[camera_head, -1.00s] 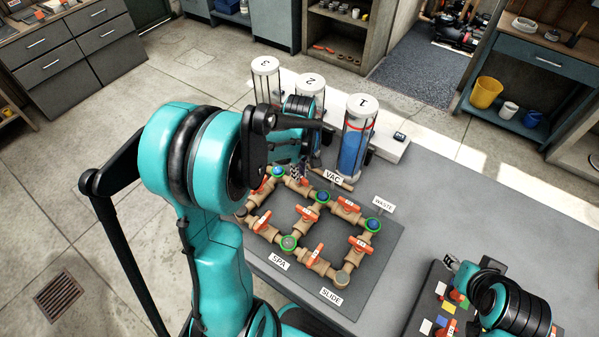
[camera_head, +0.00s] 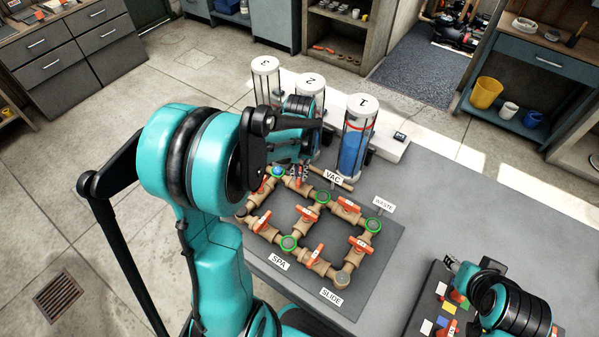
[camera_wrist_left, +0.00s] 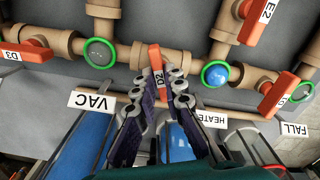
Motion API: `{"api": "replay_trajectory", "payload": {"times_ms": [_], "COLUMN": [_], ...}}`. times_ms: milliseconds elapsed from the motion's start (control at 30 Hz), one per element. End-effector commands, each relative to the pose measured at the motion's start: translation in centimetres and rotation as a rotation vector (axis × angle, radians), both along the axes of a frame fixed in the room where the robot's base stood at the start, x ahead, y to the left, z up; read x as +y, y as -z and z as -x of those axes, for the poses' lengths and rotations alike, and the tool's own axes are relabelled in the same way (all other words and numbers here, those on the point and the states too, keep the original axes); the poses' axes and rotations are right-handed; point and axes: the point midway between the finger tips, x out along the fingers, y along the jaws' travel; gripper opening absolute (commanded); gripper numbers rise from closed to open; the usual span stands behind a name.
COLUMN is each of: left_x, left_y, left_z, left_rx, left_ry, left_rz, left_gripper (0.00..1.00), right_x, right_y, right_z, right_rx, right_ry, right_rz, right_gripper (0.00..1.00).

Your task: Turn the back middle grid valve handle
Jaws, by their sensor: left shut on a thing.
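The back middle handle is an orange lever marked D2 (camera_wrist_left: 154,58) in the left wrist view. It stands crosswise to its brown pipe, between a grey sight glass (camera_wrist_left: 98,52) and a blue one (camera_wrist_left: 215,75). My left gripper (camera_wrist_left: 163,80) is shut on it, with fingers on both sides of the lever. In the head view my left gripper (camera_head: 300,172) reaches down to the back row of the pipe grid, partly hiding that handle. My right gripper (camera_head: 456,272) is at the lower right by a panel of coloured squares; its fingers are too small to judge.
Three labelled clear cylinders, 1 (camera_head: 356,135), 2 and 3, stand right behind the grid. Label signs VAC (camera_head: 333,177) and WASTE (camera_head: 384,205) stand by the pipes.

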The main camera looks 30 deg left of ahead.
Motion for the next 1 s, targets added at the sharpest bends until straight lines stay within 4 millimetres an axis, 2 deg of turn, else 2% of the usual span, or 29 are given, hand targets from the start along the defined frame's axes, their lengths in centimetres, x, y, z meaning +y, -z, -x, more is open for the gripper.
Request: {"api": "replay_trajectory", "payload": {"times_ms": [200, 500, 1000], "left_x": [0.01, 0.01, 0.01], "left_y": [-0.01, -0.01, -0.02], "left_z": [-0.03, -0.03, -0.03], "left_rx": [-0.001, -0.001, -0.001], "left_ry": [0.179, 0.349, 0.422], "left_rz": [0.000, 0.000, 0.000], "left_gripper": [0.00, 0.00, 0.00], "right_x": [0.00, 0.00, 0.00], "right_y": [0.04, 0.06, 0.06], "right_z": [0.00, 0.00, 0.00], "right_rx": [0.000, 0.000, 0.000], "right_ry": [0.000, 0.000, 0.000], "right_rz": [0.000, 0.000, 0.000], "right_gripper": [0.40, 0.40, 0.40]}}
